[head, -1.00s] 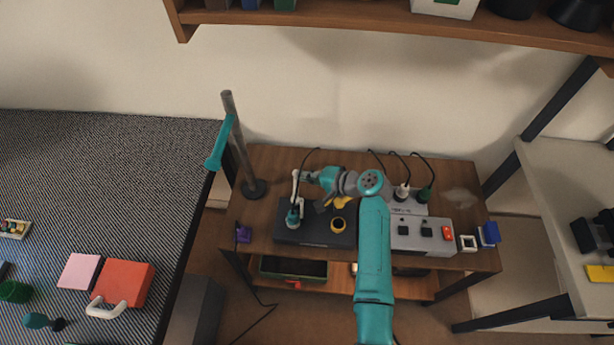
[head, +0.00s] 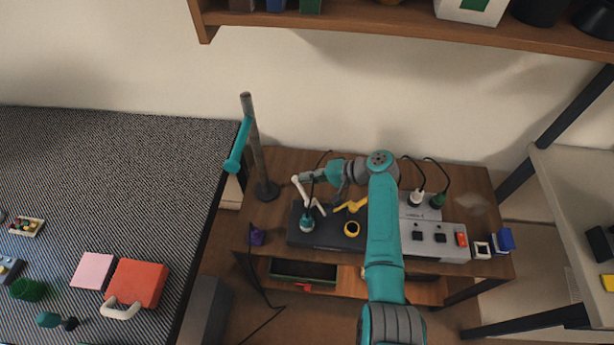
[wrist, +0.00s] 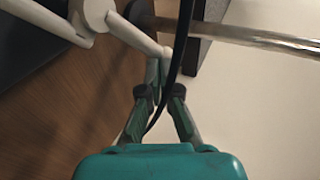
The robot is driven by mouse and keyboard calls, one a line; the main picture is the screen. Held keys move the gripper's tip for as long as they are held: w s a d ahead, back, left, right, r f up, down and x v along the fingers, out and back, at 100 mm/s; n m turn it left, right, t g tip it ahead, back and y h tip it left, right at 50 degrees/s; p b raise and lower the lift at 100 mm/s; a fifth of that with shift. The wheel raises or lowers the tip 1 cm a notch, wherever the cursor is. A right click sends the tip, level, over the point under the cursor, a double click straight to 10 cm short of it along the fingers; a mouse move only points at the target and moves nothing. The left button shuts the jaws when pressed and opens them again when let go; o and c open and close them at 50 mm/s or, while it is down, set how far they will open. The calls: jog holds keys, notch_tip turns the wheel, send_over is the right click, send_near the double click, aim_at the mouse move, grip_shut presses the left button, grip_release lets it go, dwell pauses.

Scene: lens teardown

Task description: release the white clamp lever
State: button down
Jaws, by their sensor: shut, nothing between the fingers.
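The white clamp lever (head: 302,191) is at the left of the low wooden table, above the left end of the dark block. It looks tilted, with its lower end toward the right. In the wrist view, the white lever (wrist: 132,30) reaches in from the upper left, its end just beyond my fingertips. My gripper (head: 313,179) is beside the lever's upper part in the head view; the wrist view also shows it (wrist: 158,75), shut and empty. A black cable crosses in front of the fingers. Whether they touch the lever I cannot tell.
The dark block (head: 332,230) carries a teal-based part (head: 307,222) and a yellow ring (head: 351,229). A grey control box (head: 434,240) is to the right. Cables hang behind.

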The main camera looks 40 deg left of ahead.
jog(key=shift+s+a, duration=0.55)
jog(key=shift+a, duration=0.05)
jog(key=shift+s, duration=0.1)
dwell(0.5)
jog(key=w+d+r, duration=0.5)
jog(key=w+d, duration=0.3)
jog(key=w, duration=0.1)
jog(key=shift+w+d+r, duration=0.15)
jog(key=shift+w+r, duration=0.05)
jog(key=shift+w, duration=0.2)
jog(key=shift+s, duration=0.1)
